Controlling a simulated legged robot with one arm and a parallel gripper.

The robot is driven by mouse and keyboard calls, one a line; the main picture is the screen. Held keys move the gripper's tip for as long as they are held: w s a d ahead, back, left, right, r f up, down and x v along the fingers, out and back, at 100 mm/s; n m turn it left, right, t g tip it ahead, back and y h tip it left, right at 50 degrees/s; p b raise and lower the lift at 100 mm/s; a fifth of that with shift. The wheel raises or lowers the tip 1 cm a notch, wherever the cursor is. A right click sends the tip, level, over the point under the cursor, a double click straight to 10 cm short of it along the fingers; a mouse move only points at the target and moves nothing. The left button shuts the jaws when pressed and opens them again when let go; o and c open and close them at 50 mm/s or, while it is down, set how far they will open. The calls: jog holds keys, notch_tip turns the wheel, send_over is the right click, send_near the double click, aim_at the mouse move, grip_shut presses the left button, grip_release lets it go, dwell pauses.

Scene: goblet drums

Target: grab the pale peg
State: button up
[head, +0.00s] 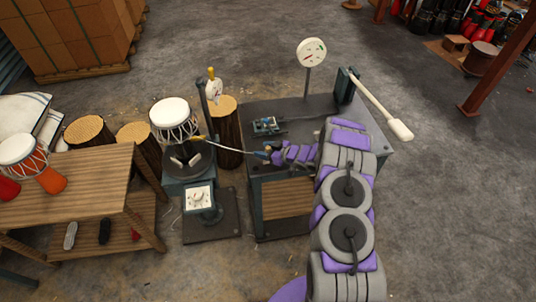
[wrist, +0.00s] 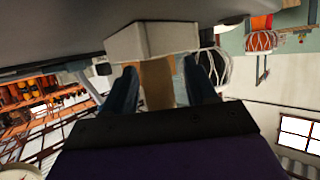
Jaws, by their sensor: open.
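My gripper (head: 266,154) is at the left side of the dark-topped workbench (head: 285,113), with its fingers pointing left. In the wrist view its two dark blue fingers (wrist: 158,92) stand apart. A tan, pale wooden-looking piece (wrist: 157,80) shows between them and appears to be the pale peg. I cannot tell whether either finger touches it. A pale grey block (wrist: 152,40) lies just beyond it.
A white-headed drum (head: 174,115) stands on a dark stand left of my gripper, with a tan-tipped lever (head: 200,137) beside it. A round dial (head: 311,52) on a post and a pale-ended lever (head: 385,108) rise from the bench. A wooden table (head: 85,180) is at left.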

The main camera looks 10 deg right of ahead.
jog(key=shift+d, duration=0.1)
jog(key=c, duration=1)
jog(key=shift+r, duration=0.1)
jog(key=shift+c, duration=0.2)
